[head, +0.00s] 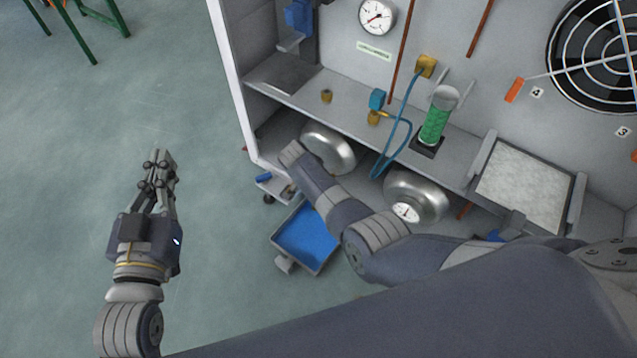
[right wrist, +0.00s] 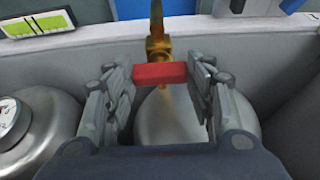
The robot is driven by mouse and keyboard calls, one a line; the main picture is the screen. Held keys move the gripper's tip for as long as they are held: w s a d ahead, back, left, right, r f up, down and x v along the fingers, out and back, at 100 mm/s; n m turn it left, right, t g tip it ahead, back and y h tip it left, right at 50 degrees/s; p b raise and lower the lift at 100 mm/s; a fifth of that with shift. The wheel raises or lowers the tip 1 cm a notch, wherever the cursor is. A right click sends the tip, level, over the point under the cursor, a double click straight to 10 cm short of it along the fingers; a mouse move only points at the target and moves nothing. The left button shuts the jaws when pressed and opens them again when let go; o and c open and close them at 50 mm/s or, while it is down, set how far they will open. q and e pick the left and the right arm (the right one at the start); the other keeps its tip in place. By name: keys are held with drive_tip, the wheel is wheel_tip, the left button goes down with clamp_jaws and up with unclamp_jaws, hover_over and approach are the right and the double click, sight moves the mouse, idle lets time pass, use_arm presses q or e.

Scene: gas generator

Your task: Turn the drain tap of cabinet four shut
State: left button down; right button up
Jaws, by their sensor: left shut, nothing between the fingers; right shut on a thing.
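The drain tap shows in the right wrist view as a brass body (right wrist: 157,48) on an upright pipe with a red handle (right wrist: 160,74). The handle lies crosswise to the pipe in this picture. My right gripper (right wrist: 160,78) is shut on the red handle, one finger at each end. In the head view my right arm reaches in under the cabinet shelf, and its fingers and the tap are hidden there. My left gripper (head: 159,165) is shut and empty, over open floor left of the cabinet (head: 290,84).
Two rounded metal tanks (head: 331,151) (head: 416,197) sit under the shelf; the right one has a gauge. A blue tray (head: 309,237) is low in front of the cabinet. A green-filled cylinder (head: 435,122) stands on the shelf.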

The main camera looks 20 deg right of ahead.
idle(0.3)
drive_tip(key=o, duration=1.1)
drive_tip(key=shift+c, duration=0.2)
